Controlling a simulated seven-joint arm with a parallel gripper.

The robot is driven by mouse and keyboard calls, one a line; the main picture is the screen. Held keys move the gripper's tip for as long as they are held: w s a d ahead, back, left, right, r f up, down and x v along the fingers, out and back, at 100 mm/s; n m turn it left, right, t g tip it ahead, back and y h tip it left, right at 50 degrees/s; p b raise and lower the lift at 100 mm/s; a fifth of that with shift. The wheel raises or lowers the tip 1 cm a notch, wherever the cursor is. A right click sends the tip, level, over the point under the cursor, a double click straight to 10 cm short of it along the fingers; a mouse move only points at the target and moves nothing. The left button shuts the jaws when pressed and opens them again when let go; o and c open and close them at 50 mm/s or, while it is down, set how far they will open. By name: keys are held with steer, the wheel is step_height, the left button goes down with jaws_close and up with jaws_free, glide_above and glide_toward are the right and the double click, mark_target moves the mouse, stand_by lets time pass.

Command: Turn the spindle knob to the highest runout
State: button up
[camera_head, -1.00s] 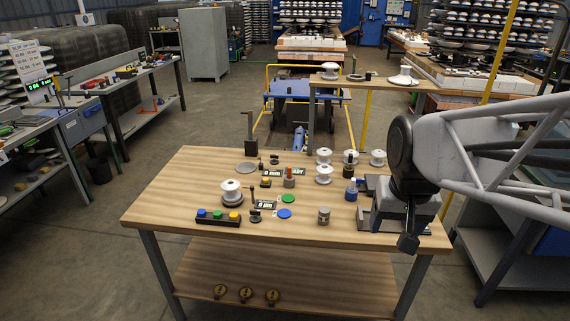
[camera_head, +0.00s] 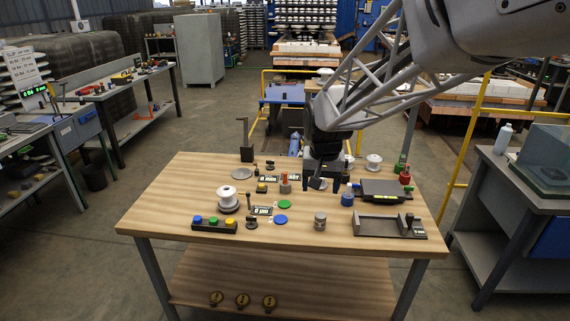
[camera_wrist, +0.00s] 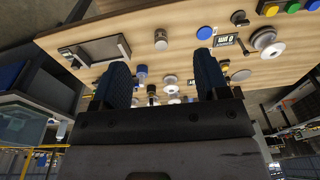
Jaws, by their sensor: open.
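A white insulator (camera_head: 228,195) stands upright on a dark round base at the table's left. It also shows in the wrist view (camera_wrist: 264,39). A small gauge post stands beside it, with a display (camera_head: 262,211) that appears to read 0 µm; the display is also in the wrist view (camera_wrist: 226,40). A grey cylinder (camera_head: 320,221) stands near the front middle; I cannot tell which part is the spindle knob. My gripper (camera_head: 318,181) is over the back middle of the table. In the wrist view its dark blue fingers (camera_wrist: 163,78) are apart with nothing held between them.
A button box (camera_head: 214,224) sits at the front left. Green and blue discs (camera_head: 281,219) lie mid-table. A blue-capped bottle (camera_head: 348,197), a black tray (camera_head: 386,190) and a grey fixture (camera_head: 388,226) occupy the right. White insulators (camera_head: 374,162) stand at the back.

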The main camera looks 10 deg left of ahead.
steer(key=w+a+f, duration=0.8)
steer(key=w+a, duration=0.2)
steer(key=a, duration=0.1)
steer(key=g, duration=0.1)
glide_toward(251, 220)
steer(key=shift+w+a+f, duration=0.1)
steer(key=shift+w+f, duration=0.1)
steer(key=shift+w, duration=0.2)
steer(key=shift+f, duration=3.85)
steer(key=c, duration=0.9)
steer(key=shift+n, duration=0.5)
